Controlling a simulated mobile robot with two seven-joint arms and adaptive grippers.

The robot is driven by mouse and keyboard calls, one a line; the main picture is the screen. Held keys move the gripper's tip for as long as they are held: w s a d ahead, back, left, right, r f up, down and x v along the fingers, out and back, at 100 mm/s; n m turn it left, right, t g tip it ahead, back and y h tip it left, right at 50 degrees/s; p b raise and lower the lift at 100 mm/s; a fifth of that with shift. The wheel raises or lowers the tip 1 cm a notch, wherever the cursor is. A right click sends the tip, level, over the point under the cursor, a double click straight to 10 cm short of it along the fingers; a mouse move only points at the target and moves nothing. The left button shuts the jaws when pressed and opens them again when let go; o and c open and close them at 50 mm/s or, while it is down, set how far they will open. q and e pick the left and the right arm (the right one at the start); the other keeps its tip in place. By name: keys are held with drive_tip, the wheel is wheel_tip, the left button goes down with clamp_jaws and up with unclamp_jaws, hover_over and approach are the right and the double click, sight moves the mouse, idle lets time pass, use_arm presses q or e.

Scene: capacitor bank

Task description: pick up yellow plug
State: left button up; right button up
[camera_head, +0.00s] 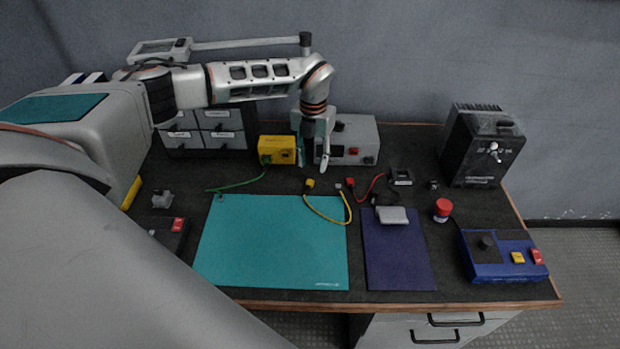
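The yellow plug (310,184) lies on the dark bench top, just behind the back edge of the teal mat. A yellow cable (324,216) runs from it in a loop over the mat's right edge. My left gripper (313,167) points down a little behind and above the plug, between the yellow box and the grey instrument. Its two fingers are apart, and nothing shows between them. Whether the fingertips touch the bench is hard to tell. My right gripper is not in view.
The teal mat (270,240) and navy mat (398,262) lie in front. A yellow box (277,149) with a green cable and a grey instrument (362,140) flank the gripper. A red plug (351,183) lies close by. A black power unit (482,146) and blue control box (500,258) stand right.

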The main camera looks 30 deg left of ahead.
sight(310, 182)
use_arm(q)
wheel_tip(310, 182, down, 2)
drive_tip(key=shift+s, duration=0.15)
drive_tip(key=f, duration=0.4)
drive_tip(key=shift+s+a+f, duration=0.25)
drive_tip(key=shift+f, duration=0.4)
drive_tip(key=c, duration=0.9)
